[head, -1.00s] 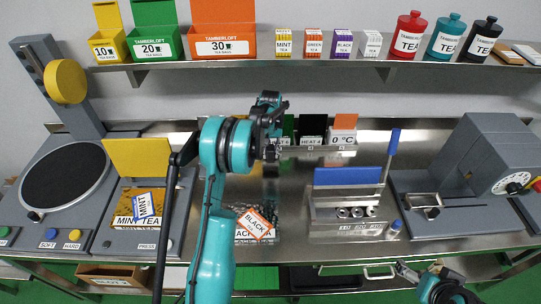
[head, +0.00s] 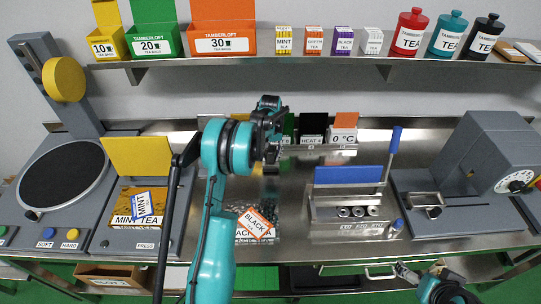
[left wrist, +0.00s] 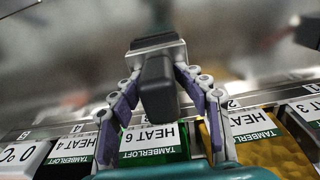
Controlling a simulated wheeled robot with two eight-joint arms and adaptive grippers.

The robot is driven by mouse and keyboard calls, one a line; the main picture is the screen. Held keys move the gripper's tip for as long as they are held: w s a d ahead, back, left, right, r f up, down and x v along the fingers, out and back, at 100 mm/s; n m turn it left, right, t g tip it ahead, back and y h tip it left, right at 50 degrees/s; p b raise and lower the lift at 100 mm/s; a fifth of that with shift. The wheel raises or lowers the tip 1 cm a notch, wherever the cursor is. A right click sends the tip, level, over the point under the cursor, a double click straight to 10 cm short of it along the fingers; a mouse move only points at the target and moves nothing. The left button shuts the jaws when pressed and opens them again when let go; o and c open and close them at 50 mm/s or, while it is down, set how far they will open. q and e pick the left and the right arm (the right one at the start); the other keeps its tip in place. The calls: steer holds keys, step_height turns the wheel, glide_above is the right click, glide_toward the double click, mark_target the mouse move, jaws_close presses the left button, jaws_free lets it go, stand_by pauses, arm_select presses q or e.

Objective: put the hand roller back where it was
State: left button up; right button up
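A dark T-shaped tool with a grey-edged head (left wrist: 157,85), which looks like the hand roller, sits between the fingers of my left gripper (left wrist: 160,70) in the left wrist view. The fingers close on it from both sides near its head. In the head view my left gripper (head: 268,128) is over the back middle of the steel bench, in front of the row of labelled packs. There the tool is hard to tell from the dark gripper parts. My right gripper (head: 412,272) is low at the front right, away from the tool; its finger state is unclear.
Below the left gripper are packs marked HEAT 6 (left wrist: 150,140) and HEAT 4 (left wrist: 72,150), in numbered slots. A blue-topped sealer (head: 350,177) stands right, a press (head: 140,157) left. Bench room shows between tray and sealer.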

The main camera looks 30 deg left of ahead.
mark_target(271, 149)
stand_by(0.3)
arm_select(q)
step_height(271, 149, up, 9)
steer(key=shift+f+p, duration=0.1)
steer(key=shift+p, duration=1.05)
steer(key=s+d+r+m+t, duration=0.3)
steer(key=s+d+r, duration=1)
steer(key=r, duration=0.1)
steer(key=s+d+f+m+t, duration=0.1)
steer(key=s+d, duration=0.3)
steer(key=s, duration=0.4)
steer(key=s+d+f+m+t, duration=0.2)
steer(key=s+d+t, duration=0.1)
steer(key=s, duration=0.4)
steer(key=shift+s+d, duration=0.4)
steer(key=shift+d, duration=0.35)
step_height(271, 149, down, 11)
steer(key=b, duration=1)
steer(key=shift+r+b, duration=0.15)
steer(key=shift+b, duration=0.25)
